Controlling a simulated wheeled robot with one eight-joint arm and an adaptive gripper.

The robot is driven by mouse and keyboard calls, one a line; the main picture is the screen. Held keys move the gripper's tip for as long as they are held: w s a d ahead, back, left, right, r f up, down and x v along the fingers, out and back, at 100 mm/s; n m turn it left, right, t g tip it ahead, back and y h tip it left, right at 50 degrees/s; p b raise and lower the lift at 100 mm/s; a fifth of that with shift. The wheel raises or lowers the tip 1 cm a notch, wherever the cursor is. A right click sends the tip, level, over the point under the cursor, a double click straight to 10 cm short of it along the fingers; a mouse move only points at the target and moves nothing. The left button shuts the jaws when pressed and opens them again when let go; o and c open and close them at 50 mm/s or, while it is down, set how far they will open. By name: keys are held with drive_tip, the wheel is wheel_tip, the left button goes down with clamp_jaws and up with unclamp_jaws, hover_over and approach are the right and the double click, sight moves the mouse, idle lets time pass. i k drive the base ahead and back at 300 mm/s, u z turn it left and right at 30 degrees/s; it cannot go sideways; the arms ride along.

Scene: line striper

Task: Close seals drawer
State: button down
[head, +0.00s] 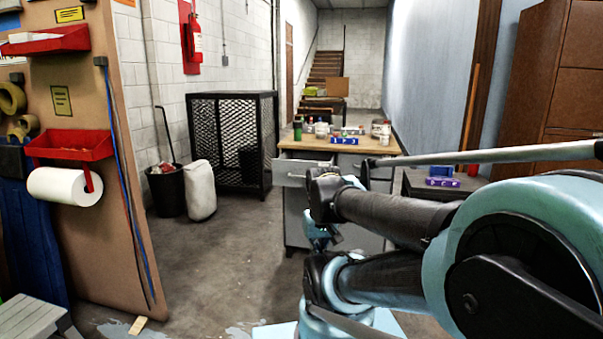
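A grey drawer cabinet (296,215) with a wooden top (345,145) stands ahead of me, at the middle of the head view. A pale grey drawer (290,172) near its top appears pulled out. No label can be read, so I cannot tell whether this is the seals drawer. My arm covers the right part of the cabinet front. A small dark and light-blue part at the far end of my arm, in front of the cabinet, may be my gripper (322,238). Its fingers are not clear, and I cannot tell whether it touches anything.
Several cans and bottles stand on the wooden top. A black mesh cage (232,140), a black bin (166,190) and a white container (200,190) stand to the left. A pegboard panel (90,200) is nearer left. A low dark table (440,186) is right. Concrete floor is clear at centre-left.

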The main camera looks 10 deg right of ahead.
sight(289, 168)
drive_tip(key=z, duration=0.65)
drive_tip(key=i, duration=1.65)
